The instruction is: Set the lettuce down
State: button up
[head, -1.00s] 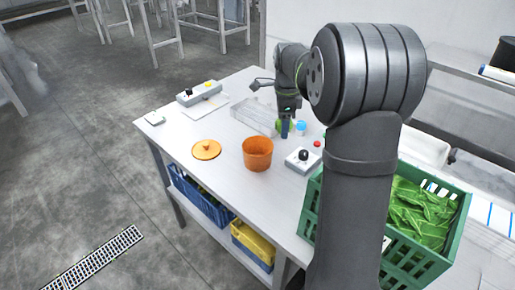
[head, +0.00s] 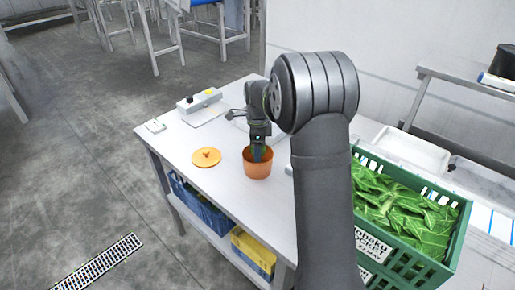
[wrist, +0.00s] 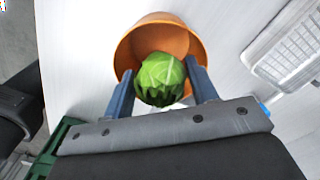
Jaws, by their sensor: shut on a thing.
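The lettuce (wrist: 160,79) is a round green head between the two blue fingers of my gripper (wrist: 162,88) in the wrist view. My gripper is shut on it. The orange bowl (wrist: 160,24) lies directly beyond the lettuce, which covers much of its inside. In the head view my gripper (head: 258,151) points down at the mouth of the orange bowl (head: 257,170). Only a little green shows there at the rim. I cannot tell whether the lettuce touches the bowl's bottom.
A control box (head: 200,101) stands at the back. A green crate (head: 375,268) of leafy greens is at the right. A white basket (wrist: 288,52) shows in the wrist view. The table's front left is clear.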

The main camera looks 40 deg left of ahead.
jog(key=shift+f, duration=0.1)
jog(key=shift+f, duration=0.5)
jog(key=o, duration=0.7)
notch_tip(320, 180, up, 13)
jog(key=shift+r, duration=0.15)
